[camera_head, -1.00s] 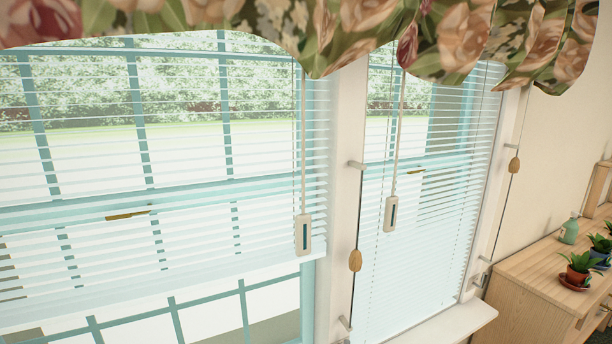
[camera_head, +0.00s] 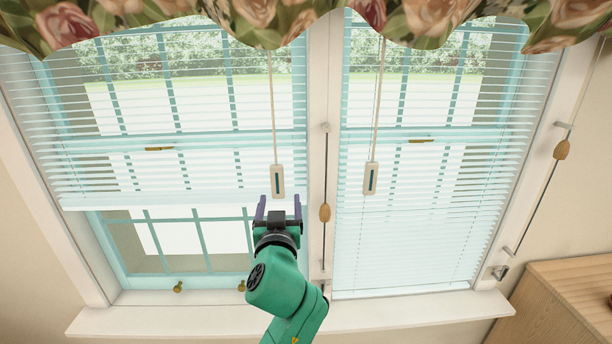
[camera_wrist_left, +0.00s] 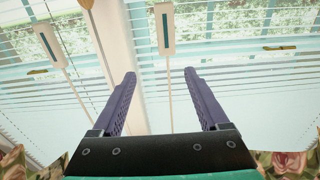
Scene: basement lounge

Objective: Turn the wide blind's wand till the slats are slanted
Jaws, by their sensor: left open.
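The wide blind (camera_head: 120,165) hangs over the left window, lowered partway. Its slats look nearly flat, and the outdoors shows between them. Its wand, a thin white rod with a pale handle (camera_head: 277,181) bearing a dark stripe, hangs near the blind's right side. My left gripper (camera_head: 279,208) is open and empty, its fingertips just below the handle in the head view. In the left wrist view, upside down, the same handle (camera_wrist_left: 165,28) lies beyond the fingertips, and the rod runs down the picture between the fingers. My right gripper is out of view.
A narrower blind (camera_head: 430,235) with a similar wand handle (camera_head: 371,178) hangs right of the white post. Wooden cord toggles (camera_head: 325,212) and (camera_head: 561,150) hang beside the blinds. A floral valance (camera_head: 280,18) crosses the top; a white sill (camera_head: 390,313) runs below.

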